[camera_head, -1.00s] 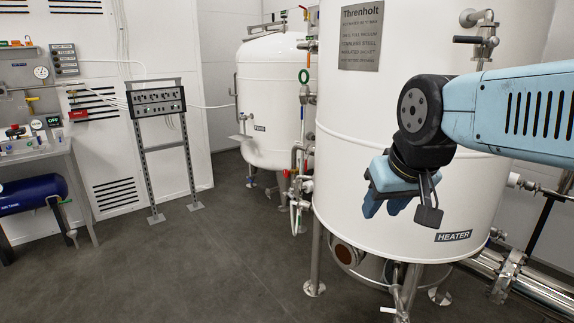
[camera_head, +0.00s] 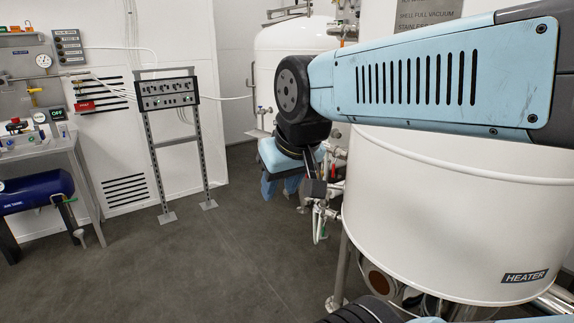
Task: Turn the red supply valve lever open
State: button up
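One is a red-topped fitting (camera_head: 15,122) on the left bench. The other is a red spot on the pipework (camera_head: 334,154) between the two tanks, partly covered by my arm. My gripper (camera_head: 281,188) hangs in front of the far tank, left of that pipework, with its blue fingers pointing down. The fingers look apart, with nothing seen between them. It is far from the bench.
The near white tank (camera_head: 450,225) fills the right side. The far white tank (camera_head: 283,45) stands behind my wrist. A control box (camera_head: 166,93) on a grey stand and a blue cylinder (camera_head: 35,192) are at left. The dark floor (camera_head: 215,265) between is clear.

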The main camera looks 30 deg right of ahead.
aim_at(336, 155)
jog(key=z, duration=0.05)
jog(key=i, duration=1.1)
jog(key=z, duration=0.55)
jog(key=i, duration=0.75)
jog(key=z, duration=0.4)
jog(key=k, duration=0.85)
jog(key=z, duration=0.2)
jog(key=i, duration=0.85)
jog(key=u, duration=0.1)
